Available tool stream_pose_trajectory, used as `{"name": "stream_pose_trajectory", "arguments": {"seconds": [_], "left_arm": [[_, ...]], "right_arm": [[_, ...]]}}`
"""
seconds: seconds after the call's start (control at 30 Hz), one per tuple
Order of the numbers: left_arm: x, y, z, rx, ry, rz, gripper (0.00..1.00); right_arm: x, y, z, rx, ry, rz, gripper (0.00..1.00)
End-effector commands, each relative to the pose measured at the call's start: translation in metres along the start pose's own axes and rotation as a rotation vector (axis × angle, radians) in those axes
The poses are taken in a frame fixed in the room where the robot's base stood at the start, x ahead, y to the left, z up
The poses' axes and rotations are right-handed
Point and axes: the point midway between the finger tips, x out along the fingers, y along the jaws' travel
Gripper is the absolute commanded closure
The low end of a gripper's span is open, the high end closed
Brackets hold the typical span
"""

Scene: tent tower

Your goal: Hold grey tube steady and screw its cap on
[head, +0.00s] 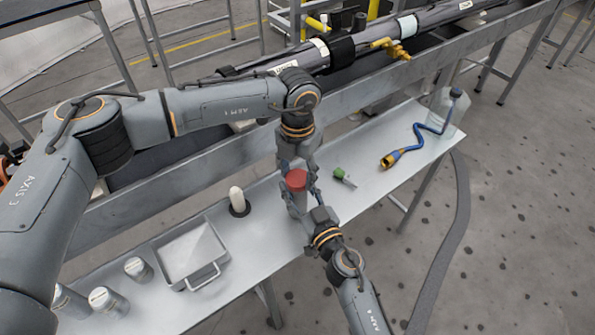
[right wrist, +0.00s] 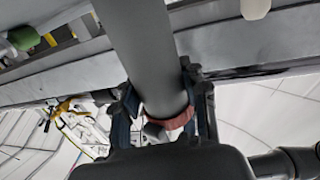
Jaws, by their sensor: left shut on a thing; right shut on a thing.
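The grey tube (right wrist: 150,55) stands upright on the bench; in the head view only a little of it shows below the red cap (head: 296,180). The cap is at the tube's top end, and its red edge also shows in the right wrist view (right wrist: 168,124). My left gripper (head: 298,171) comes down from above and is shut on the cap. My right gripper (head: 303,196) reaches in from the front, its fingers on both sides of the tube, shut on it just below the cap. Whether the cap's thread is engaged cannot be seen.
On the bench (head: 345,208) stand a white bottle (head: 237,198), a grey tray (head: 190,252) and several canisters (head: 138,269) to the left. A green-ended piece (head: 344,177) and a blue hose with yellow fitting (head: 405,155) lie to the right. A conveyor frame runs behind.

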Motion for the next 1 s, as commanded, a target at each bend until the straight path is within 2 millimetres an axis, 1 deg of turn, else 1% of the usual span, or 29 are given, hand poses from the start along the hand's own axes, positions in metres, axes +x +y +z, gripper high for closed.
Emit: {"name": "stream_pose_trajectory", "arguments": {"seconds": [0.1, 1.0], "left_arm": [[-0.0005, 0.0002, 0.0004, 0.249, -0.001, 0.000, 0.66], [0.0004, 0.0005, 0.0005, 2.174, 0.002, -0.002, 0.66]], "right_arm": [[-0.0002, 0.0001, 0.0007, 0.000, -0.001, 0.000, 1.00], [-0.0003, 0.0001, 0.0009, 0.000, -0.002, 0.000, 1.00]]}}
